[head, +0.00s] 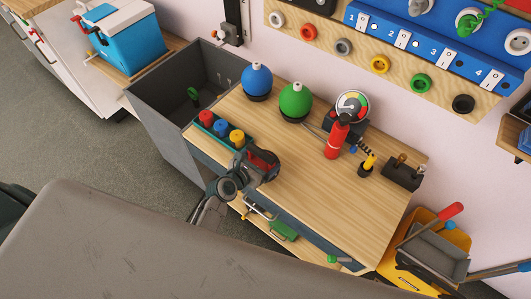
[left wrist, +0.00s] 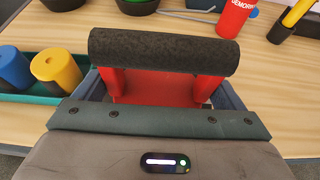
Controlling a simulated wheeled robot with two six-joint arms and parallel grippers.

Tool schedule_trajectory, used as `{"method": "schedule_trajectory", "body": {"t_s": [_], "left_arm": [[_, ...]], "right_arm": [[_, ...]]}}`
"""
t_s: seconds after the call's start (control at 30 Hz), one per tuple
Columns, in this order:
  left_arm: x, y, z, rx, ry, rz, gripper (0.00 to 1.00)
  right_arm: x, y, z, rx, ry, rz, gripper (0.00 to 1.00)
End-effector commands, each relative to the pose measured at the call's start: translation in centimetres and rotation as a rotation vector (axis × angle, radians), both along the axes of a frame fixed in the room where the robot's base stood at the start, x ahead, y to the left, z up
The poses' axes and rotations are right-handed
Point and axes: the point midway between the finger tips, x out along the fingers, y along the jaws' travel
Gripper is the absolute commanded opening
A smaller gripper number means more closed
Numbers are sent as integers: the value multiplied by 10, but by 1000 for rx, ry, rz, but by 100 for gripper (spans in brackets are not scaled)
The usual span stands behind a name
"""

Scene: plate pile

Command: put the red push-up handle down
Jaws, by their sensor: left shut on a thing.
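The red push-up handle (head: 264,158) has a black foam grip and red legs. In the left wrist view the handle (left wrist: 165,52) spans the middle of the picture, with its dark grip across the top and its red body between the jaws. My left gripper (head: 254,168) is shut on it, at the front-left part of the wooden workbench (head: 310,195). In the left wrist view the gripper's fingers (left wrist: 160,95) flank the red legs. I cannot tell whether the handle touches the bench top. My right gripper is not in view.
A teal tray (head: 226,141) of coloured cylinders stands just left of the handle. The bench's middle and front right are clear.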

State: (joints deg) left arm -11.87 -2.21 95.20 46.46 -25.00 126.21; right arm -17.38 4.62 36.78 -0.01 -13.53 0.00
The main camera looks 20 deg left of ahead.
Motion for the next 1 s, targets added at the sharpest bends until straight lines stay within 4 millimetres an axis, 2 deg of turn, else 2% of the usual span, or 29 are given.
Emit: {"method": "schedule_trajectory", "body": {"t_s": [0.03, 0.13, 0.43, 0.5, 0.63, 1.0], "left_arm": [[13, 0, 2, 0, -5, 1, 40], [29, 1, 0, 0, -5, 1, 40], [53, 1, -2, 1, -6, 1, 40], [50, 1, -19, -1, -1, 1, 40], [50, 1, -35, -2, -3, 1, 40], [50, 1, -38, 0, -4, 1, 40]], "right_arm": [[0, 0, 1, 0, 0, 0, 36], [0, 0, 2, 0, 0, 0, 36], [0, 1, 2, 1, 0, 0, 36], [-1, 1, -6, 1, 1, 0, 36], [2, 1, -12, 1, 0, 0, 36], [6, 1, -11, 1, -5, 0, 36]]}}
